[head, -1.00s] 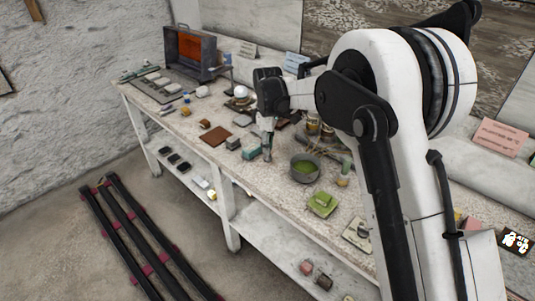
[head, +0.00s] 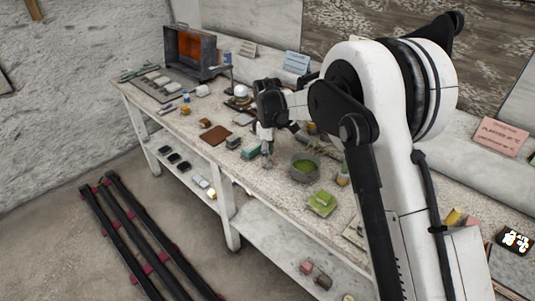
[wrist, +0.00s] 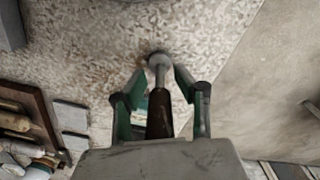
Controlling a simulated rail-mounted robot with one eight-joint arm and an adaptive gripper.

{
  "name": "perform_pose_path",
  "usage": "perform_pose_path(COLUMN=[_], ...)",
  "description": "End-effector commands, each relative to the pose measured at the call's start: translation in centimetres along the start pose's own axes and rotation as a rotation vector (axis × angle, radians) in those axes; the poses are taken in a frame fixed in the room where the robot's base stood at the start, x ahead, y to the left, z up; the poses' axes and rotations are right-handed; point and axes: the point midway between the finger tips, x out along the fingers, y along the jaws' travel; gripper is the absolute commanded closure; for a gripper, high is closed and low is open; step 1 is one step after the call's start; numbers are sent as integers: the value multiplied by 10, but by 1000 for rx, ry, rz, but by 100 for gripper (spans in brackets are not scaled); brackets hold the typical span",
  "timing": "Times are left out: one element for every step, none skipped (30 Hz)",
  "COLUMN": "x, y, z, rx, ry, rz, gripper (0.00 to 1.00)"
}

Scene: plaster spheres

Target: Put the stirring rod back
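A rod with a dark brown handle and a grey metal shaft (wrist: 160,72), seemingly the stirring rod, shows in the wrist view. It points away from the camera, its rounded far end near the speckled tabletop. My gripper (wrist: 160,75) has its green fingers on either side of it, with narrow gaps visible; I see no clear contact. In the head view my gripper (head: 266,155) points down over the table, left of a grey bowl (head: 304,176) with green contents. The rod is too small to make out there.
A teal-grey block (head: 250,150) and a brown tile (head: 216,135) lie left of my gripper. A green block (head: 322,201) is at the front edge. A furnace-like box (head: 190,55) stands at the far end. In the wrist view a brown tray (wrist: 42,118) is at left.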

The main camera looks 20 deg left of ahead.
Motion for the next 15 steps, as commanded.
perform_pose_path(x=[0,0,-1,-2,-4,-7,-10,-14,-20,-25,-31,-40,-46,-52,-60], y=[0,0,0,0,0,0,0,0,0,0,0,0,0,0,0], z=[0,0,0,0,0,0,0,0,0,0,0,0,0,0,0], rx=[0,0,0,0,0,0,0,0,0,0,0,0,0,0,0], ry=[0,0,0,0,0,0,0,0,0,0,0,0,0,0,0], rz=[0,0,0,0,0,0,0,0,0,0,0,0,0,0,0], gripper=[71,71,71,71,71,71,71,71,71,71,71,71,71,71,71])
